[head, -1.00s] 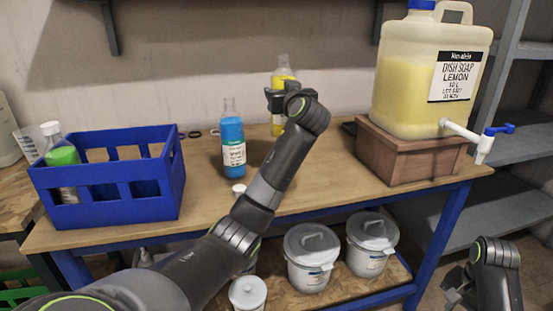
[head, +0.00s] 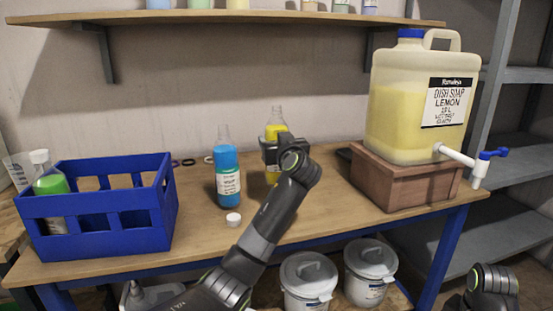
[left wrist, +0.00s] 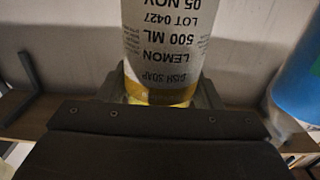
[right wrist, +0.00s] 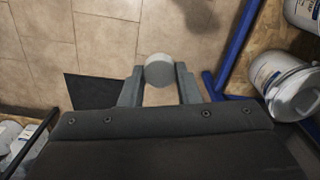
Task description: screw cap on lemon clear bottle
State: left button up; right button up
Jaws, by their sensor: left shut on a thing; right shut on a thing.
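The lemon clear bottle (head: 276,122) is see-through with yellow liquid and an open, capless neck. It is upright over the back of the bench. My left gripper (head: 279,152) is shut around it and hides its middle. In the left wrist view its LEMON label (left wrist: 168,55) appears upside down between the fingers. I cannot tell whether its base touches the bench. My right gripper (right wrist: 158,85) is shut on a round, pale cap (right wrist: 159,70), held over the floor. In the head view the right arm (head: 492,285) is low at the right, away from the bottle; the cap is hidden there.
A blue bottle (head: 227,172) and a loose white cap (head: 233,219) stand left of my left arm. A blue crate (head: 98,238) holds a green bottle (head: 50,184). A yellow soap drum (head: 405,110) sits on a brown stand (head: 400,182), its tap jutting right. Lidded tubs (head: 370,270) are below.

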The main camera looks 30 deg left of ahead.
pick_arm(q)
jog(key=shift+r, duration=0.1)
jog(key=shift+f, duration=1.85)
jog(key=shift+f+b, duration=0.1)
jog(key=shift+b, duration=0.25)
jog(key=o, duration=1.5)
jog(key=v, duration=1.2)
jog(key=shift+p, duration=0.3)
jog(key=shift+o, duration=0.2)
